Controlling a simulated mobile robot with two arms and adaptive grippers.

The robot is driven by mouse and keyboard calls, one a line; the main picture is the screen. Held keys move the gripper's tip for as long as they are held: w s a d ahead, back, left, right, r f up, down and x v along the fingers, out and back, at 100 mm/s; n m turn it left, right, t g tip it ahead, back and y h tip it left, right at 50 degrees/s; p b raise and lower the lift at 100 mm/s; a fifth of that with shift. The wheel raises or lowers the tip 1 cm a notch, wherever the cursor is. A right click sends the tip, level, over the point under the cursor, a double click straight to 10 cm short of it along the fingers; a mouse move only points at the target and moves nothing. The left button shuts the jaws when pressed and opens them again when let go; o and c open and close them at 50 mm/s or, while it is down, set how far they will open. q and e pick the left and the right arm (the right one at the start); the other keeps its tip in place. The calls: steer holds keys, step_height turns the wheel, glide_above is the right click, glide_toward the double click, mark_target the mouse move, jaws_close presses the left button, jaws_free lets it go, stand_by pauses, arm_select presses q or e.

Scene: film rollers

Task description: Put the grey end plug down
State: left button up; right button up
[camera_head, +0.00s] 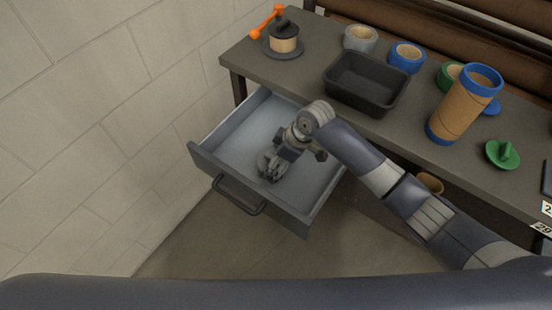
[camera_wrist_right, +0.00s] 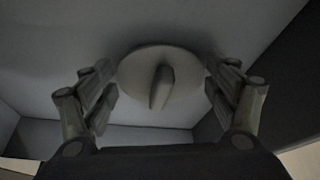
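The grey end plug (camera_wrist_right: 135,75), a round disc with an upright fin, shows in the right wrist view against the pale drawer floor. My right gripper (camera_wrist_right: 161,80) has its fingers spread on either side of the disc, with the fin between them and not gripped. Whether the fingertips touch the rim is unclear. In the head view my right gripper (camera_head: 271,166) reaches down into the open drawer (camera_head: 236,138), and the plug cannot be made out there. My left gripper is out of view.
The bench above the drawer holds a black bin (camera_head: 367,84), a cardboard roller with blue ends (camera_head: 464,104), a green end plug (camera_head: 502,154), tape rolls and an orange-handled dispenser (camera_head: 284,44). A brick wall (camera_head: 95,130) stands left of the drawer.

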stand_by(0.3)
steer(key=shift+r, duration=0.3)
steer(key=p+v, duration=0.1)
steer(key=v, duration=1)
steer(key=shift+d+r, duration=0.2)
steer(key=shift+r, duration=0.15)
steer(key=shift+s, duration=0.1)
